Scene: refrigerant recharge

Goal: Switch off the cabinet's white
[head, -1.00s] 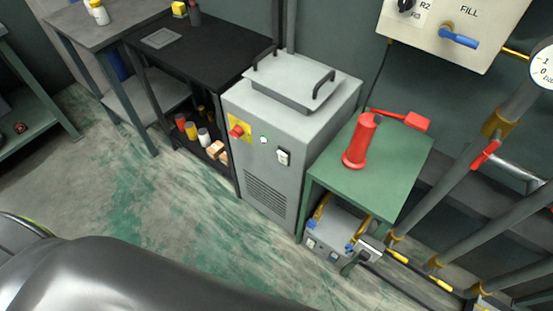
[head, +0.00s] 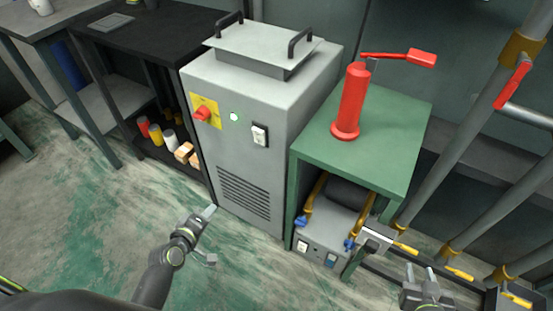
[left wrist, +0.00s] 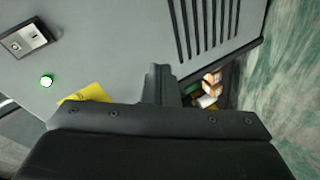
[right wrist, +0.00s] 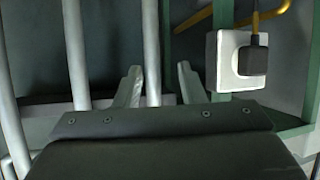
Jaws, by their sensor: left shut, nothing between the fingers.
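The grey cabinet (head: 240,165) stands in the middle of the head view. Its front has a white rocker switch (head: 260,135), a lit green lamp (head: 235,117) and a red knob (head: 202,114) on a yellow plate. In the left wrist view the switch (left wrist: 28,38) is at the upper left, beside the lamp (left wrist: 47,81); the yellow plate (left wrist: 90,94) is partly hidden. My left gripper (head: 209,212) is shut and empty, low in front of the cabinet, apart from the switch. My right gripper (head: 420,272) is open and empty at the lower right.
A green stand (head: 400,110) beside the cabinet holds a red cylinder (head: 350,105) with a lever. A grey unit (head: 322,255) sits below it. A white box with a black plug (right wrist: 252,60) is near my right gripper. Pipes rise at right. Floor before the cabinet is clear.

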